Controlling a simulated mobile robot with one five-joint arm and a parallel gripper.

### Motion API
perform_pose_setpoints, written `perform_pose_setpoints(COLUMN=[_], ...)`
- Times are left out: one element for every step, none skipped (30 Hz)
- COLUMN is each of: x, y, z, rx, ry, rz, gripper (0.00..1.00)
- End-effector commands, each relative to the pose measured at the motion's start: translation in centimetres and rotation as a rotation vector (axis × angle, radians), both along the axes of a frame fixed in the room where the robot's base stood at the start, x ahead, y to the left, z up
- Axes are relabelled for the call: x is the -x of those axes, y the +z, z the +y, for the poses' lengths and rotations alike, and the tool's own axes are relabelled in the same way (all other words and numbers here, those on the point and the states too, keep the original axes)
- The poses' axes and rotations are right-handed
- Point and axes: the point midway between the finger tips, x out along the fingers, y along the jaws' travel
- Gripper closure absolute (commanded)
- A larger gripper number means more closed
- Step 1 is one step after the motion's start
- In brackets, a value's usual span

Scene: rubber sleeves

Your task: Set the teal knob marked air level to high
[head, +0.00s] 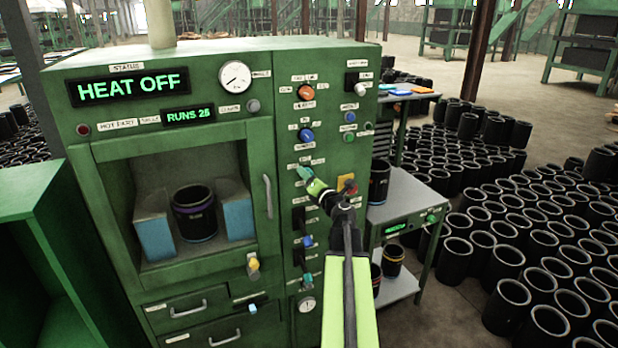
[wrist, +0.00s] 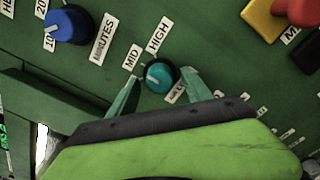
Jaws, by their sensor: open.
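The teal knob (wrist: 158,76) is on the green panel in the wrist view. A MID label (wrist: 132,57) is at its upper left and a HIGH label (wrist: 159,35) above it. A third label at its lower right is partly covered by a finger. The knob's white mark lies on its left part; I cannot tell which label it points to. My gripper (wrist: 161,84) is open, with one finger on each side of the knob; contact cannot be told.
A blue knob (head: 306,135) marked minutes is above, and a red button on a yellow plate (head: 347,184) is to the right. The cabinet display (head: 129,87) reads HEAT OFF. A grey side table (head: 410,200) stands right, with many black sleeves beyond.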

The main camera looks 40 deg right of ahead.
Motion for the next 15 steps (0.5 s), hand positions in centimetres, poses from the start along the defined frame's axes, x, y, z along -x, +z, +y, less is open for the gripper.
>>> perform_pose_setpoints(x=[-0.01, -0.01, -0.01, 0.0, 0.0, 0.0, 0.0, 0.01, 0.02, 0.02, 0.02, 0.03, 0.04, 0.04, 0.05], y=[0.0, 0.0, 0.0, 0.0, 0.0, 0.0, 0.0, 0.0, 0.0, 0.0, 0.0, 0.0, -0.01, 0.0, -0.01], z=[0.03, 0.03, 0.03, 0.03, 0.03, 0.02, 0.02, 0.02, 0.01, 0.01, 0.01, 0.0, -0.01, -0.02, -0.02], rx=[0.0, 0.0, 0.0, 0.0, 0.0, 0.0, 0.0, 0.0, 0.0, 0.0, 0.0, 0.0, 0.0, 0.0, 0.0], ry=[0.0, 0.0, 0.0, 0.0, 0.0, 0.0, 0.0, 0.0, 0.0, 0.0, 0.0, 0.0, 0.0, 0.0, 0.0], rz=[0.0, 0.0, 0.0, 0.0, 0.0, 0.0, 0.0, 0.0, 0.0, 0.0, 0.0, 0.0, 0.0, 0.0, 0.0], gripper=[0.42, 0.42, 0.46, 0.5, 0.54, 0.59, 0.63, 0.67, 0.72, 0.76, 0.8, 0.85, 0.89, 0.93, 0.98])
